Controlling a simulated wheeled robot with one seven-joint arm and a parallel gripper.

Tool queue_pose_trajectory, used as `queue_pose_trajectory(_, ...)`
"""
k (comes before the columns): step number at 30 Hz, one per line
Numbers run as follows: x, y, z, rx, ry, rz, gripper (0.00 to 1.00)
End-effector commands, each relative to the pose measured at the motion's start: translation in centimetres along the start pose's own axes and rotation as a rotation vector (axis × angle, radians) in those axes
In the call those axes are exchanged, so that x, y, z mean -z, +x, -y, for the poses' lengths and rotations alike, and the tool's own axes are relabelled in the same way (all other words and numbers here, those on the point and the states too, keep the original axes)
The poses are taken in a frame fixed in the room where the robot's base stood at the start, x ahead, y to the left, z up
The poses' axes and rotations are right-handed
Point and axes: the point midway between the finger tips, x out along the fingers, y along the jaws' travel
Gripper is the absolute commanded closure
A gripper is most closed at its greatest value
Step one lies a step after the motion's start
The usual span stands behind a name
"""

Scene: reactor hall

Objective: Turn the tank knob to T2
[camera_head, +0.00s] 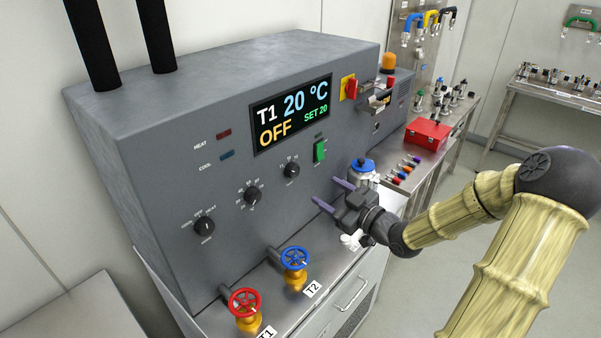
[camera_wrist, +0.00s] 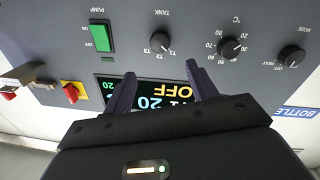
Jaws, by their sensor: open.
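The tank knob (camera_head: 292,170) is a small black dial on the grey panel, left of the green pump switch. It also shows in the wrist view (camera_wrist: 160,42), with the labels TANK, T1 and T2 around it. Its pointer appears to be toward T1, though it is small. The display (camera_head: 291,112) reads T1, 20 °C, OFF, SET 20. My gripper (camera_head: 326,190) is open and empty, in front of the panel and apart from the knob. In the wrist view its fingers (camera_wrist: 160,70) point toward the panel, with the knob just beyond, between their tips.
The temperature knob (camera_head: 253,196) and mode knob (camera_head: 204,226) sit left of the tank knob. The green pump switch (camera_head: 319,151) is close on its right. Red (camera_head: 244,303) and blue (camera_head: 295,260) valve wheels stand below. A blue-capped vessel (camera_head: 362,167) is near my gripper.

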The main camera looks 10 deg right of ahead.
Motion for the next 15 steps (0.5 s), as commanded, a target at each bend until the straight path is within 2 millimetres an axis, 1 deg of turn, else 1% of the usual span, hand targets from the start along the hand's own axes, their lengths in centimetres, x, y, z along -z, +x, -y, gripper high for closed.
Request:
queue_pose_trajectory(1, 0.2, 1.0, 0.0, 0.004, 0.002, -0.002, 0.43)
queue_pose_trajectory(3, 0.2, 2.3, 0.1, 0.004, 0.002, -0.002, 0.43)
queue_pose_trajectory(15, 0.3, 9.1, 0.0, 0.002, 0.001, -0.001, 0.43)
